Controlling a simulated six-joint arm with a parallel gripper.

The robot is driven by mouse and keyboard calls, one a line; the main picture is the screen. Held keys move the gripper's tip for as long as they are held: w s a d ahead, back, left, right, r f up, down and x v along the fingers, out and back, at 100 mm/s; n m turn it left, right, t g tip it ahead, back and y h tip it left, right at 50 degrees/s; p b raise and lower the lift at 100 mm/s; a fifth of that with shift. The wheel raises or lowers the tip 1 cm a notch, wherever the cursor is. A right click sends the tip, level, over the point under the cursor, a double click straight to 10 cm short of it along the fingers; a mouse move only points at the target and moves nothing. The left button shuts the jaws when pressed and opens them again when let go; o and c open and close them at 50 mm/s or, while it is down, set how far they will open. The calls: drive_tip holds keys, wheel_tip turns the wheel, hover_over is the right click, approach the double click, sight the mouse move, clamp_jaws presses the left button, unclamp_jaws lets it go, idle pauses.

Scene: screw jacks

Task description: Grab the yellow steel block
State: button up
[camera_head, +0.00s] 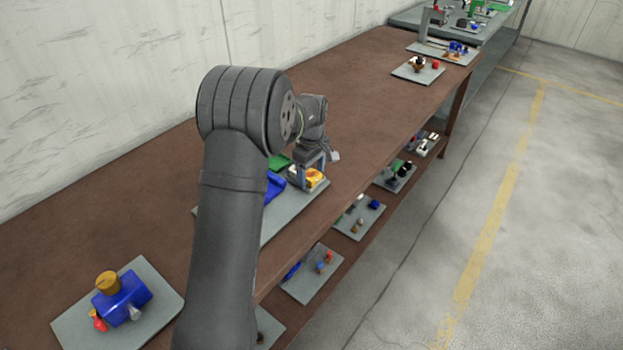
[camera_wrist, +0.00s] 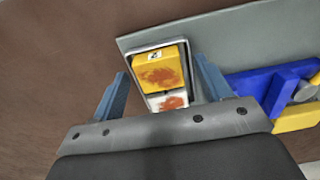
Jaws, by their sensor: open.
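The yellow steel block (camera_wrist: 160,68) has orange-red rust patches and a small dark-marked label. In the wrist view it sits in a light tray-like holder (camera_wrist: 187,50), with a white, rust-marked part (camera_wrist: 168,101) just below it in the picture. My gripper (camera_wrist: 161,75) is open, with one blue-grey finger on each side of the block. I see gaps between the fingers and the block. In the head view the block (camera_head: 314,177) shows below my gripper (camera_head: 312,166), partly hidden by it.
A grey plate (camera_wrist: 225,35) lies under the holder on the brown table (camera_head: 130,190). A blue part (camera_wrist: 268,88) with yellow and grey pieces stands close right of my gripper. Another plate (camera_head: 70,325) with a blue device (camera_head: 123,298) lies at the front left.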

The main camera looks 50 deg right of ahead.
drive_tip(key=c, duration=1.3)
drive_tip(key=shift+r, duration=0.1)
drive_tip(key=shift+c, duration=0.6)
drive_tip(key=shift+r, duration=0.15)
